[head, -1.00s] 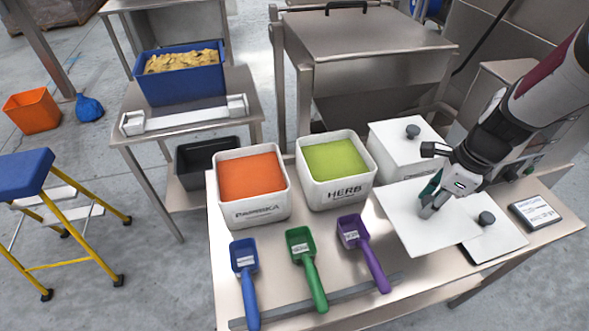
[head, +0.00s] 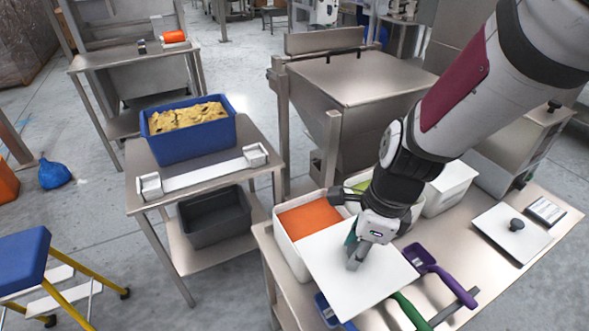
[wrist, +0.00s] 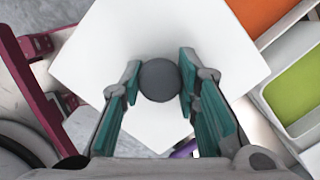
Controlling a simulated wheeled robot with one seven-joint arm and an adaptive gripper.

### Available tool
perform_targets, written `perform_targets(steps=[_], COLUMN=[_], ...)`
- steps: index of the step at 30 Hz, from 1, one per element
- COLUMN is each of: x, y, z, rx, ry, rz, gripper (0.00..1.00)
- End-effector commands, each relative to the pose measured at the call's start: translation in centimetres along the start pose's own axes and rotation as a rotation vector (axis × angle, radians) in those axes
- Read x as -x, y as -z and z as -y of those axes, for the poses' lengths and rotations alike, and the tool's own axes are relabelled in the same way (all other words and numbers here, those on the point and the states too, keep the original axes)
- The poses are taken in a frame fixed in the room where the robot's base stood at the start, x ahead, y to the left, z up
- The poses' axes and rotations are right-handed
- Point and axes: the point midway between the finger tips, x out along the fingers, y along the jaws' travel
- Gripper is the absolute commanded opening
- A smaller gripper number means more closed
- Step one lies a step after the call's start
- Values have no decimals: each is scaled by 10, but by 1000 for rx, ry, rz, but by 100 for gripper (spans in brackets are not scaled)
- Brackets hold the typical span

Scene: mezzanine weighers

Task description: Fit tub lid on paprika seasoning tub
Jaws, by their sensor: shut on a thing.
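The paprika seasoning tub (head: 283,238) is white with orange powder showing at its open back part. My gripper (head: 355,257) is shut on the dark round knob of a square white tub lid (head: 338,280). The wrist view shows the teal fingers on both sides of the knob (wrist: 159,80), with the lid (wrist: 215,45) beneath. In the head view the lid overlaps the front of the paprika tub and looks turned relative to it. I cannot tell whether they touch. In the wrist view the orange powder (wrist: 250,12) lies outside the lid at the upper right.
The herb tub with green powder (head: 361,187) stands beside it, partly behind my arm. A lidded white tub (head: 450,187) is further right. Another lid (head: 497,235) lies on the table. Purple (head: 437,268) and green (head: 408,310) scoops lie in front. A blue bin (head: 191,141) stands on the left table.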

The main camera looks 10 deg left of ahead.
Motion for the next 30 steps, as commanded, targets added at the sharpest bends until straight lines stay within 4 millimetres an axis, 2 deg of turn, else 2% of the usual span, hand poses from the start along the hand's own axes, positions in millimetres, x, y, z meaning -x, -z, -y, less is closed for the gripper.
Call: perform_targets(steps=[5,18,24,30], x=[-7,-26,-30,-42], y=[-18,-84,-98,-97], z=[22,101,118,119], rx=[0,0,0,-2], ry=[1,2,1,-2], rz=[0,0,1,-1], gripper=[0,0,0,0])
